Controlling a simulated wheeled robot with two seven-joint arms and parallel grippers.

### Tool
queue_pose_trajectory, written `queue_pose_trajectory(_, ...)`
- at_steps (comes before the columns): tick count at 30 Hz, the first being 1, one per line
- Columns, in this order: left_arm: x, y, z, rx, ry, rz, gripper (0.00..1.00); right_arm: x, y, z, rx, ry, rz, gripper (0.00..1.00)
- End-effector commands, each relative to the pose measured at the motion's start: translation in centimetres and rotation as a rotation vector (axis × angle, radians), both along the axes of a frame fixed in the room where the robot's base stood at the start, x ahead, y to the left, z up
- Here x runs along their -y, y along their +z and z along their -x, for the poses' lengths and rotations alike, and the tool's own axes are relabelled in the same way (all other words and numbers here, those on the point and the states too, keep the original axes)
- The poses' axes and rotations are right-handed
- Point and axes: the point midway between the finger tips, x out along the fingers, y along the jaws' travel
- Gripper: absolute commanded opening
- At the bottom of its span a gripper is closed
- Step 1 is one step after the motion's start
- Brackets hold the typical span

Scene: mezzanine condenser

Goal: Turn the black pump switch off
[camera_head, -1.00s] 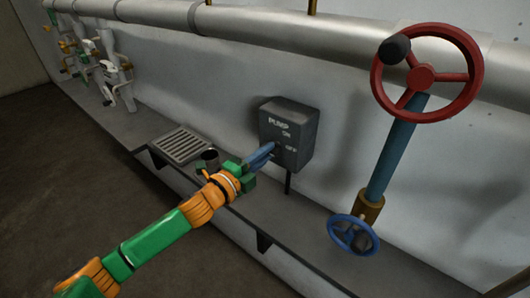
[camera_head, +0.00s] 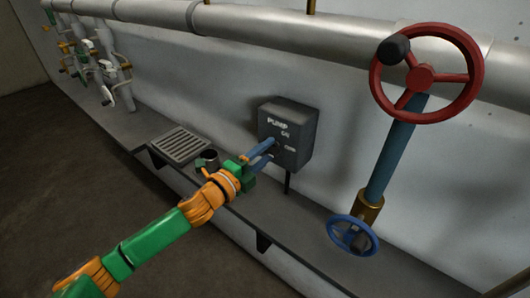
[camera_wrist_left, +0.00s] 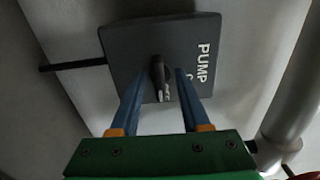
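The pump box (camera_head: 290,128) is a dark grey box on the wall, lettered PUMP, with ON and OFF marks on its face. The black switch (camera_wrist_left: 158,74) is a slim knob in the middle of that face in the left wrist view; in the head view the fingers largely hide it. Its long side runs up and down in the wrist view, with a pale tip low down near white lettering. My left gripper (camera_head: 270,150) is open at the box face, its two blue fingers (camera_wrist_left: 158,88) on either side of the switch, with gaps visible. My right gripper is out of view.
A red handwheel (camera_head: 421,75) and a blue handwheel (camera_head: 352,236) stand right of the box. A drain grate (camera_head: 180,145) and a dark cup (camera_head: 208,158) are on the ledge to the left. A large pipe (camera_head: 250,27) runs above.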

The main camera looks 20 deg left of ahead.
Motion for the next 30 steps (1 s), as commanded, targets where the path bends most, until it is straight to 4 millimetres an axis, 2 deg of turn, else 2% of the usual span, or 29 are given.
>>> queue_pose_trajectory(5,-0.4,-0.4,0.9,-0.003,0.000,0.000,0.46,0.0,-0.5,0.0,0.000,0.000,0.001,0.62)
queue_pose_trajectory(12,-1.9,-0.6,5.1,-0.004,0.000,-0.003,0.46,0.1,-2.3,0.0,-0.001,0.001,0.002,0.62)
queue_pose_trajectory(15,-2.3,-0.4,6.1,-0.002,0.000,-0.002,0.46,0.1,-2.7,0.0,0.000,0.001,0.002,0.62)
queue_pose_trajectory(30,-2.4,-0.1,6.5,-0.003,0.001,0.002,0.46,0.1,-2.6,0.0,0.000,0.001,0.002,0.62)
